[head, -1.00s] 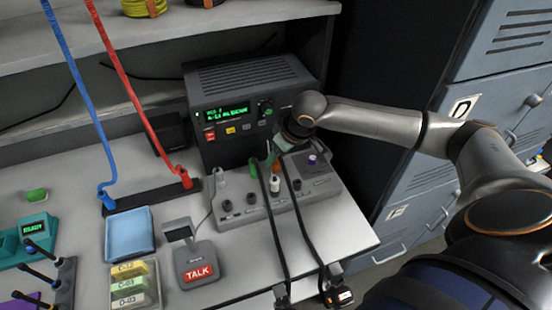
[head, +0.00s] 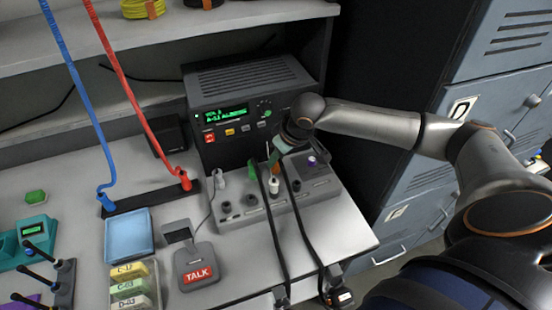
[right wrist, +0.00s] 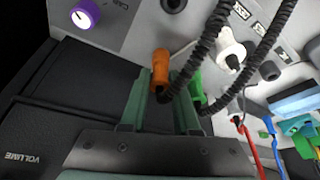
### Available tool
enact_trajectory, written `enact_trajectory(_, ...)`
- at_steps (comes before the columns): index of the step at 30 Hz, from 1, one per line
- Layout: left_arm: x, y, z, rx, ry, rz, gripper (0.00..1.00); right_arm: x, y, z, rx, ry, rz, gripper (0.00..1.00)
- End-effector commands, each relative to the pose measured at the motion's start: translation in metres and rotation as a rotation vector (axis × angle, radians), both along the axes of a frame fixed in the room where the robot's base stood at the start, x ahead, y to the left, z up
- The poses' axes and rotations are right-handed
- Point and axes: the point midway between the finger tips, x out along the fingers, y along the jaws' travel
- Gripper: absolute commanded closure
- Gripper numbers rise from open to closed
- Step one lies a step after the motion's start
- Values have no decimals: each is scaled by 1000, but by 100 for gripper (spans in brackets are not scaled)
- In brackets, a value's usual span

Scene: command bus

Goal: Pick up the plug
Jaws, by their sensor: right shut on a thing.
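An orange plug (right wrist: 160,70) with a coiled black cord stands at the grey jack panel (head: 240,213) on the bench; it shows partly in the head view (head: 276,167). My right gripper (right wrist: 162,100) has its green fingers on either side of the orange plug and is shut on it; in the head view the gripper (head: 280,150) is above the panel's back. A green plug (right wrist: 197,90) is just outside one finger, and a white plug (right wrist: 230,52) stands farther off. How deep the orange plug sits in its socket is hidden. My left gripper is not in view.
A dark radio unit (head: 250,105) stands behind the panel. A TALK pad (head: 197,265) and a blue tray (head: 129,235) are to the left. Black cords run over the bench's front edge. Grey lockers (head: 430,190) stand at the right.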

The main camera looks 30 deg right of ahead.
Motion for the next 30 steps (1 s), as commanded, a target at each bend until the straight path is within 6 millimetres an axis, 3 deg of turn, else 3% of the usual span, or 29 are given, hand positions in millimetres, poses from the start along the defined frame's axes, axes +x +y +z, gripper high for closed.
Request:
enact_trajectory(7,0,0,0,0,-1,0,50,1,0,11,1,-3,-1,100)
enact_trajectory(12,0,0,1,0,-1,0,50,0,1,35,1,-4,1,100)
enact_trajectory(21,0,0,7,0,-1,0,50,-48,29,96,-1,-4,6,100)
enact_trajectory(30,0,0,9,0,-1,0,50,-97,59,119,1,-2,4,100)
